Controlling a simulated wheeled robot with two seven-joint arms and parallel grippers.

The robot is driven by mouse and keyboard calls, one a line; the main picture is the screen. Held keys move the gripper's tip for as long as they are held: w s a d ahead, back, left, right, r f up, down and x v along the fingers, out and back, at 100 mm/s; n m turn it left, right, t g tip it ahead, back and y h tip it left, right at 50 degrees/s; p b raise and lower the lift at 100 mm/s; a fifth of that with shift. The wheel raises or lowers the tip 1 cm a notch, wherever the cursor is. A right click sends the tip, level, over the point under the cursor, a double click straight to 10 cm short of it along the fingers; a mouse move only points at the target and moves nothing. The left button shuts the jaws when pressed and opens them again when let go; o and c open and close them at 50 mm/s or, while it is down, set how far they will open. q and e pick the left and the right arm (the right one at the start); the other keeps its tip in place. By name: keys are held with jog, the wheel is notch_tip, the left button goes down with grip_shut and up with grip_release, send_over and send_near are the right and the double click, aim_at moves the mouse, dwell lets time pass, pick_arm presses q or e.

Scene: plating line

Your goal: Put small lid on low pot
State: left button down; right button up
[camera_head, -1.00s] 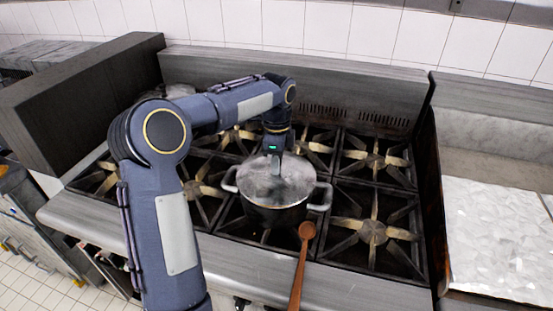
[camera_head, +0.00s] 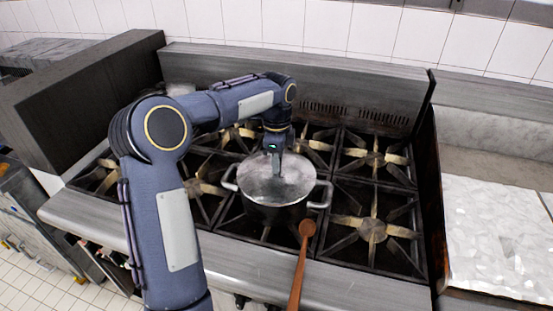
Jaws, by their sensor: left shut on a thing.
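The low pot (camera_head: 274,213) stands on the front middle burner of the stove, a dark-sided pot with two grey side handles. The small lid (camera_head: 298,184), round and shiny silver-grey, lies flat over the pot's mouth. It looks level and close to the rim; I cannot tell whether it touches all round. My left gripper (camera_head: 275,172) points down over the middle of the lid and is shut on its top, where the grip itself is hard to make out. My right gripper is not in view.
A wooden spoon (camera_head: 302,256) lies over the stove's front edge, just right of and before the pot. The cast-iron burners (camera_head: 373,229) to the right are empty. A silvery object (camera_head: 180,89) stands behind my left arm, mostly hidden. A back panel (camera_head: 330,85) closes off the stove.

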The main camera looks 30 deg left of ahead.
pick_arm(q)
jog(key=shift+f, duration=0.3)
dwell(0.4)
jog(key=c, duration=1.1)
grip_release()
jog(key=shift+o, duration=0.4)
jog(key=o, duration=0.4)
jog(key=shift+o, duration=0.2)
jog(key=shift+r, duration=0.1)
